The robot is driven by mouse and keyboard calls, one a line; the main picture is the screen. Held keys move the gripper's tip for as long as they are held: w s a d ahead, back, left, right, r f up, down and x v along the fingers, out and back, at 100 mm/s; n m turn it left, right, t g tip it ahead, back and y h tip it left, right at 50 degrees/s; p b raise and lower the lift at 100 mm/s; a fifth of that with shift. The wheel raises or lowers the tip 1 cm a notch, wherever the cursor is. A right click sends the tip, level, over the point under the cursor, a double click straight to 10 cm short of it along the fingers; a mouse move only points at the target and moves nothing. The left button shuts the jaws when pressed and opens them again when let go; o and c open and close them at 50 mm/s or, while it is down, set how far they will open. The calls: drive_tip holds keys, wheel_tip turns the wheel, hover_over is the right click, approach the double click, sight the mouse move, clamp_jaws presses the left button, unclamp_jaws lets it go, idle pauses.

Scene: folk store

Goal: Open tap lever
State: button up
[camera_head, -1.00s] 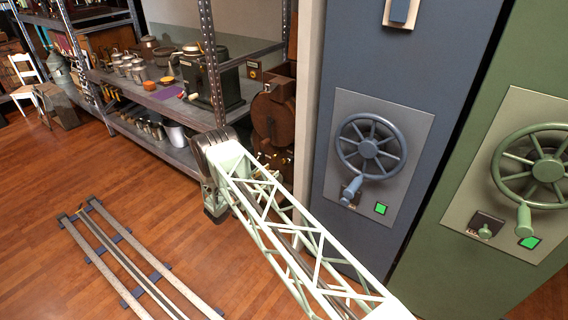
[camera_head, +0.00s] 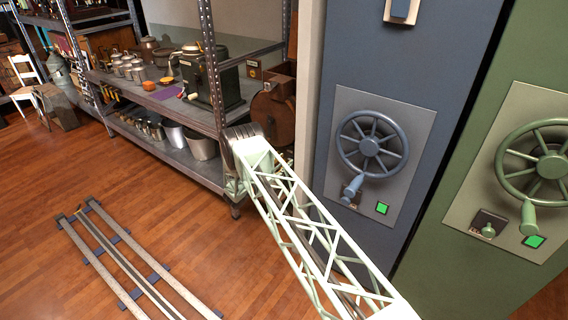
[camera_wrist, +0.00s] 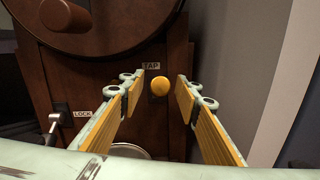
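The tap lever shows in the wrist view as a round yellow knob (camera_wrist: 160,86) on a dark brown wooden panel (camera_wrist: 172,55), just below a "TAP" label (camera_wrist: 151,65). My gripper (camera_wrist: 157,92) is open, with its yellow-padded fingers to the left and right of the knob. The knob appears between the fingertips, with a visible gap on each side; how far ahead of them it lies is hard to tell. In the head view the brown wooden device (camera_head: 271,112) is partly hidden behind my arm, and neither the knob nor my gripper can be made out.
A "LOCK" label (camera_wrist: 82,114) and a small metal lever (camera_wrist: 54,122) are left of my fingers. A round wooden part (camera_wrist: 95,22) overhangs above. A metal shelf (camera_head: 150,98) with pots stands left of the device; a blue cabinet (camera_head: 345,65) with a handwheel stands right.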

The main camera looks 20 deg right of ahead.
drive_tip(key=shift+d, duration=0.15)
drive_tip(key=shift+c, duration=0.5)
clamp_jaws()
